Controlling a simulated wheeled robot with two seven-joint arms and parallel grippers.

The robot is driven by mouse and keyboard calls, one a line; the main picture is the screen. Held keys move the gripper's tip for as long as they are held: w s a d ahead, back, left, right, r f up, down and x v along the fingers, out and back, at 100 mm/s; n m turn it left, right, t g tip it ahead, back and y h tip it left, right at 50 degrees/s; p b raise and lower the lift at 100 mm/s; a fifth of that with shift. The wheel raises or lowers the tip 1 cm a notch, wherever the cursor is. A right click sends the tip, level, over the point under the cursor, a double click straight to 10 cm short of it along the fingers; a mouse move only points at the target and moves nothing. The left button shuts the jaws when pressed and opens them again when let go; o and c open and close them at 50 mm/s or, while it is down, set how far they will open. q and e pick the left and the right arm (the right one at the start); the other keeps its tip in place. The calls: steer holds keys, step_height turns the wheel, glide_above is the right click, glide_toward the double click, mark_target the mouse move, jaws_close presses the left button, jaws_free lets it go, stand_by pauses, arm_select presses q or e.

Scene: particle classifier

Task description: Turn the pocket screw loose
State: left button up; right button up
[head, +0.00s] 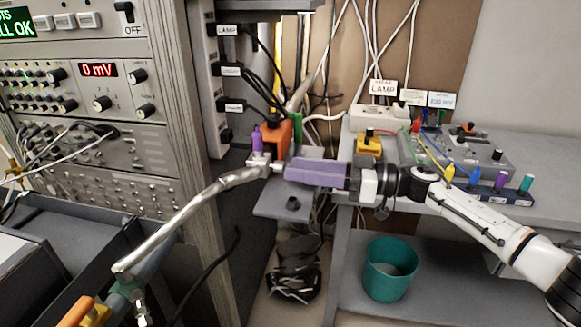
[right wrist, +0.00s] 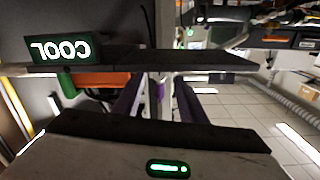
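A small purple knob (head: 257,140), which looks like the pocket screw, stands upright on a pale metal block at the end of a bent metal tube (head: 190,213). My right gripper (head: 287,171) comes in from the right with its purple fingers level, just right of the block and lower than the knob. In the right wrist view the two dark purple fingers (right wrist: 156,98) are apart, with a gap between them. A small purple piece (right wrist: 161,90) shows in that gap, apparently beyond the fingers; whether they touch it I cannot tell. My left gripper is not in view.
An orange block (head: 278,136) and a green part (head: 297,128) stand just behind the metal block. A grey shelf (head: 268,208) lies below my gripper. An instrument rack (head: 95,140) stands at left. A teal bin (head: 390,270) sits under the bench at right.

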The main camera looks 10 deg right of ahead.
mark_target(279, 167)
steer(key=shift+x, duration=1.4)
jaws_close()
steer(key=shift+n, duration=0.4)
steer(key=n, duration=0.2)
steer(key=shift+n, duration=2)
jaws_free()
